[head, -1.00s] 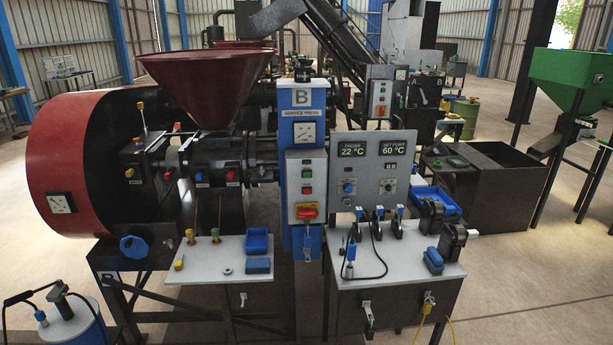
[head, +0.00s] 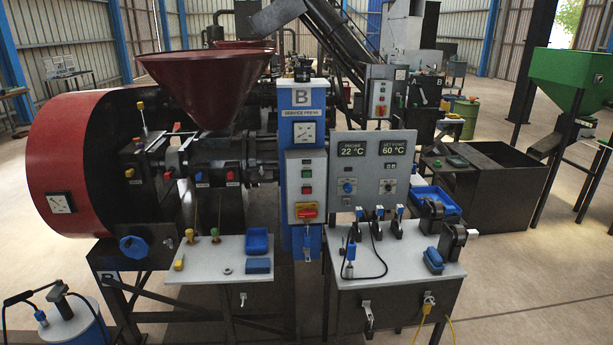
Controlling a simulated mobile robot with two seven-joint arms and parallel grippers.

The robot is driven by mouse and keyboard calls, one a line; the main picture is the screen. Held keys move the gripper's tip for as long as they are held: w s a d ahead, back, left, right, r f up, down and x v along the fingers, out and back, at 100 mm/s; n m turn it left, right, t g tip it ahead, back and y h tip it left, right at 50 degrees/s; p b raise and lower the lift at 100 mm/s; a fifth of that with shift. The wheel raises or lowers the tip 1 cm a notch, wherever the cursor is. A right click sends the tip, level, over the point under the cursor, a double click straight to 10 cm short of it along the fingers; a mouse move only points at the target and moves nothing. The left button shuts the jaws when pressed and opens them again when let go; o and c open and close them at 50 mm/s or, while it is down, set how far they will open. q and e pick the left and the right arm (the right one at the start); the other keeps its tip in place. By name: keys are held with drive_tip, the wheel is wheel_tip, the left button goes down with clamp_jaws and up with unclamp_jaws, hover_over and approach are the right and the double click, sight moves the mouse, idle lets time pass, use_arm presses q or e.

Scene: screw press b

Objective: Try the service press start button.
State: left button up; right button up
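The service press stands in the middle, with a blue column (head: 291,130) marked "B" and "SERVICE PRESS". A pale control box (head: 319,180) is mounted on the column. It carries a small green button (head: 306,175), with a red button (head: 306,190) below it. Under these is a red handle on a yellow plate (head: 306,212). No label on the green button is readable at this size. Whether any button is pressed in cannot be told. Neither of my grippers shows in the head view.
A left worktop (head: 215,262) stands before the press. A red hopper (head: 207,85) sits above. Open floor lies at right.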

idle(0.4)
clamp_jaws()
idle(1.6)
